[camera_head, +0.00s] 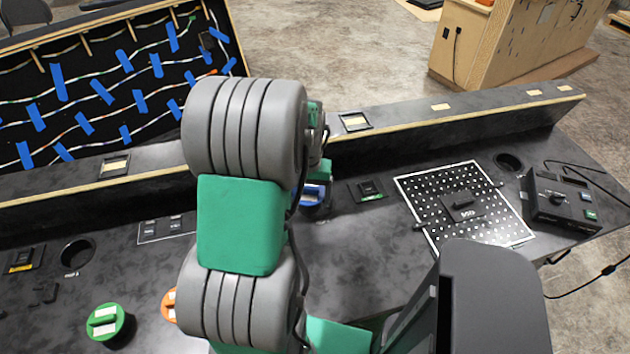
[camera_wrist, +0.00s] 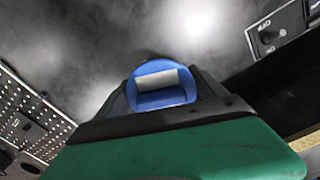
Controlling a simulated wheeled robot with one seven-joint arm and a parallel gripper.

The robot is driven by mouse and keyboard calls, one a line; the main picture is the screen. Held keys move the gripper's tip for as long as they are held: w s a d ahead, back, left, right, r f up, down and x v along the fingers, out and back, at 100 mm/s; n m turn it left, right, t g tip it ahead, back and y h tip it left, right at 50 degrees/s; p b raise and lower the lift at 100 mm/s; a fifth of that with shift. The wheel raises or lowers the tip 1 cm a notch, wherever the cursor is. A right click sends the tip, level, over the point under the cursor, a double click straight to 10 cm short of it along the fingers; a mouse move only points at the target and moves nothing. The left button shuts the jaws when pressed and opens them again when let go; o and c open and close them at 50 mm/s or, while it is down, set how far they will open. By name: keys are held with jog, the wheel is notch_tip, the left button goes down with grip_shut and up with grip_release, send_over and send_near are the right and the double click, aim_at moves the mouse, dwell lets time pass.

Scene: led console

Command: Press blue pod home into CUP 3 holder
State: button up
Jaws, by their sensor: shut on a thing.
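The blue pod (camera_wrist: 162,97) is a round blue piece with a pale label across its top. My gripper (camera_wrist: 160,84) is shut on it, with a dark finger on each side. In the head view the blue pod (camera_head: 313,194) shows only partly behind my arm, over the middle of the console. The gripper is hidden there. Whether the pod is above a holder, in one or touching the surface cannot be told. Two dark round holders show, one at the left (camera_head: 78,252) and one at the right (camera_head: 509,162). I cannot read a CUP 3 label.
A green pod (camera_head: 106,321) and a partly hidden orange pod (camera_head: 169,304) sit at the front left. A perforated panel (camera_head: 430,187) and a black control box (camera_head: 560,199) are at the right. A low ledge (camera_head: 400,122) runs behind the work surface.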

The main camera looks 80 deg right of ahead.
jog(key=d+f+b, duration=0.3)
jog(key=d+f, duration=0.2)
jog(key=d, duration=0.1)
jog(key=shift+s+f, duration=0.25)
jog(key=shift+s, duration=0.1)
jog(key=shift+a, duration=0.15)
dwell(0.5)
jog(key=shift+f+b, duration=1.1)
jog(key=shift+f, duration=0.3)
dwell(0.9)
jog(key=o, duration=1.3)
jog(key=shift+s, duration=0.1)
jog(key=shift+a+f, duration=0.1)
